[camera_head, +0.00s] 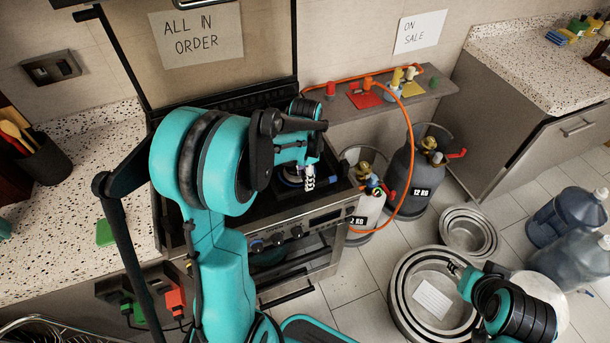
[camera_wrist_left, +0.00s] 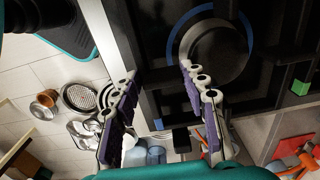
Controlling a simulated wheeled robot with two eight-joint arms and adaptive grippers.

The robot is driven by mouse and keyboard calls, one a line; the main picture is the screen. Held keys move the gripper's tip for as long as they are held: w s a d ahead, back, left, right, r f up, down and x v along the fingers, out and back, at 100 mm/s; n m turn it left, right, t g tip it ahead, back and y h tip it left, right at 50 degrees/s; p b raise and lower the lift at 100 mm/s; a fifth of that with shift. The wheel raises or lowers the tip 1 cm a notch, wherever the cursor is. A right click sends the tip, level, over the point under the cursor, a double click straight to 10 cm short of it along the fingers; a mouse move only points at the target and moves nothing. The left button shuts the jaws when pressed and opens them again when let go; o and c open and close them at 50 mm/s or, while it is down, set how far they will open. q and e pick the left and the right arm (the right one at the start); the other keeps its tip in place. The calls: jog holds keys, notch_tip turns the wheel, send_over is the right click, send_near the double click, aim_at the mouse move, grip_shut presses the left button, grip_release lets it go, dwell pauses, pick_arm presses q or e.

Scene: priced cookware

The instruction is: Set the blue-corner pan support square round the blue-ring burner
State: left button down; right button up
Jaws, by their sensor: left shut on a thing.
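The blue-ring burner (camera_wrist_left: 215,50) is a dark round cap with a blue ring on the black hob, in the upper middle of the left wrist view. In the head view my left arm hides most of it. The blue-corner pan support (camera_wrist_left: 160,85) is a dark bar frame; a blue mark (camera_wrist_left: 158,124) shows low down. My left gripper (camera_wrist_left: 165,95) is shut on a dark bar of this support, beside the burner; the contact is hard to see. In the head view my left gripper (camera_head: 307,180) is over the hob. My right gripper (camera_head: 455,268) hangs over the nested pots.
A green corner mark (camera_wrist_left: 300,87) shows on the hob. The cooker (camera_head: 310,240) stands beside the speckled counter (camera_head: 60,225). Gas cylinders (camera_head: 410,178) with an orange hose stand right of it. Large pots (camera_head: 400,290) and water bottles (camera_head: 565,218) crowd the floor.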

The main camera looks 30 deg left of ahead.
pick_arm(q)
jog(key=shift+f, duration=0.25)
dwell(0.4)
jog(key=shift+r, duration=0.1)
jog(key=shift+c, duration=0.6)
grip_release()
notch_tip(320, 180, up, 12)
dwell(0.6)
dwell(0.9)
